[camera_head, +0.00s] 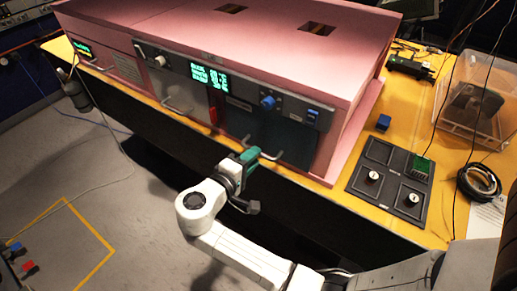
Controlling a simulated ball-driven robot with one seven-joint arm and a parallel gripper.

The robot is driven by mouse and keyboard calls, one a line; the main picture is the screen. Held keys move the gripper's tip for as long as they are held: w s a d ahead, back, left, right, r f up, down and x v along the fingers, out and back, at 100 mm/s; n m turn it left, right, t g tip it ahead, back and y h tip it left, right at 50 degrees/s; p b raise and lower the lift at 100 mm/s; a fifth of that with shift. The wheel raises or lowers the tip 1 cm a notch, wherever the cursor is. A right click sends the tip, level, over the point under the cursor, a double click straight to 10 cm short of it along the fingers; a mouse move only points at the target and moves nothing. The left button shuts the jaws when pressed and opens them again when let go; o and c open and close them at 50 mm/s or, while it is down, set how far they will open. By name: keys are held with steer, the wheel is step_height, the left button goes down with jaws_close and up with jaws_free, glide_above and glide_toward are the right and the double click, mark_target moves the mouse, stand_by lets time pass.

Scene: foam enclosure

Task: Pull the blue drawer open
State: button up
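The blue drawer (290,139) is a dark blue-grey front panel at the right of the pink enclosure's face. It looks closed, flush with the face. Its pale bar handle (271,156) runs along the lower part of the panel. My gripper (250,154), with green-teal fingers, is at the left end of this handle and overlaps it in the picture. I cannot tell whether it touches the handle or whether the fingers are open or shut. My white wrist and arm reach in from the lower right and hide part of the table's front edge.
The pink enclosure (290,60) stands on a yellow table (405,110). Other handled panels (180,88) are to the left. Right of it are a blue block (383,122), a black knob tray (388,180), a clear bin (480,100) and a cable coil (479,181). The floor (120,200) at left is mostly clear.

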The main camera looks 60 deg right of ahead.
steer(key=shift+x, duration=1.85)
steer(key=shift+c, duration=0.3)
jaws_close()
